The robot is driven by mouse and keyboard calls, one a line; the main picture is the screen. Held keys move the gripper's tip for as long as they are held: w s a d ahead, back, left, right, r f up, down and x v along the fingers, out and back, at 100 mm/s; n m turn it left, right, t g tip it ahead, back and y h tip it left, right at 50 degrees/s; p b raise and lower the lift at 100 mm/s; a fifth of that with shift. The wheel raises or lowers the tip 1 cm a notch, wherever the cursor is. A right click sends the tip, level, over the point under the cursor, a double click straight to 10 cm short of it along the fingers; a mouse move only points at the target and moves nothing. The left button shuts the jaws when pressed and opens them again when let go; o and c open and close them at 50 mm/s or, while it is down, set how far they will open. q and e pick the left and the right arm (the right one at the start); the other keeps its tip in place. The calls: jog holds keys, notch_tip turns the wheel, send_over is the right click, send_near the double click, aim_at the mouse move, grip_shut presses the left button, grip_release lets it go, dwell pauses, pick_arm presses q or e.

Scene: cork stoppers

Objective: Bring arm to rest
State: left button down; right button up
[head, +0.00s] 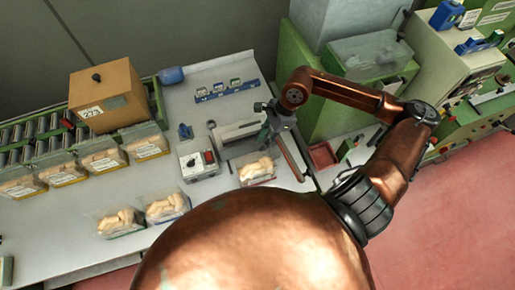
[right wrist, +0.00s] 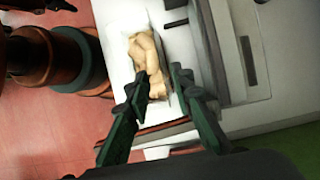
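My right gripper (head: 273,132) is over the worktable (head: 90,255), near a grey bar-like device. Close below it in the head view is a clear bag of pale cork stoppers (head: 257,170). In the right wrist view the two dark green fingers of the right gripper (right wrist: 160,85) are apart, with nothing seen held between them. The corks (right wrist: 148,62) lie just beyond the fingertips there; I cannot tell whether a finger touches their bag. My right arm reaches in, bent, from the right. My left gripper is not in view.
Two more cork bags (head: 120,221) (head: 167,207) lie near the front edge. A small control box (head: 199,164) stands left of the gripper. A brown box (head: 107,95) and cork bins (head: 61,173) fill the left. Green machinery (head: 335,95) stands close to the right arm.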

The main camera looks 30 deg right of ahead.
jog(key=shift+v, duration=1.05)
jog(key=shift+r, duration=0.15)
